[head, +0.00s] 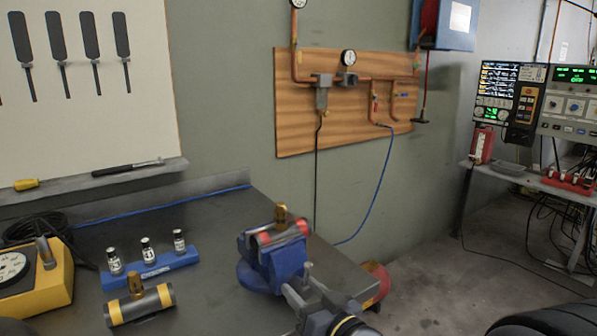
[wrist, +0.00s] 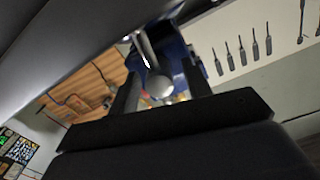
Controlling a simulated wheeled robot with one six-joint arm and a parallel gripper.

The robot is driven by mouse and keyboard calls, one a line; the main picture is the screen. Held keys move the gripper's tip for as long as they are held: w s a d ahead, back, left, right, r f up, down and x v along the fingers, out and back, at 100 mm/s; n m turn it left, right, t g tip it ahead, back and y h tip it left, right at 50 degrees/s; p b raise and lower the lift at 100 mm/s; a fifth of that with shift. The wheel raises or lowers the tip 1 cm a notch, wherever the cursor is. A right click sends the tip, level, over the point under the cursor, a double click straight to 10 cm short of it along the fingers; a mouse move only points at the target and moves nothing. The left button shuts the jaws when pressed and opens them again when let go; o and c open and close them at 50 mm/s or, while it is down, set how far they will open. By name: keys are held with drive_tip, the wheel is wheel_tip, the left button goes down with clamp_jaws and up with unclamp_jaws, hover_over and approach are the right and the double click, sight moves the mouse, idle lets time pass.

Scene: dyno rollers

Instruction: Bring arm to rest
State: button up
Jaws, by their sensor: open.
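My gripper (wrist: 161,65) shows in the wrist view with its two dark fingers apart and nothing held between them. Past the fingers is a blue bench vise (wrist: 172,45), with a rounded grey end (wrist: 159,87) of a metal part showing in the gap. I cannot tell how far the fingers are from it. In the head view the vise (head: 262,268) stands on the dark workbench (head: 215,225). A cylinder with red bands and a brass fitting (head: 281,216) sits at the vise's top. My gripper cannot be made out clearly in the head view.
A yellow-banded cylinder (head: 140,305), a blue rack (head: 150,270) with small vials and a yellow gauge box (head: 35,280) occupy the bench's left. A wooden pipe board (head: 340,100) hangs on the wall.

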drive_tip(key=n+b, duration=0.2)
drive_tip(key=n, duration=0.4)
drive_tip(key=shift+f, duration=0.1)
drive_tip(key=n+b, duration=0.1)
drive_tip(key=n, duration=0.4)
drive_tip(key=shift+n, duration=0.3)
drive_tip(key=shift+s, duration=0.15)
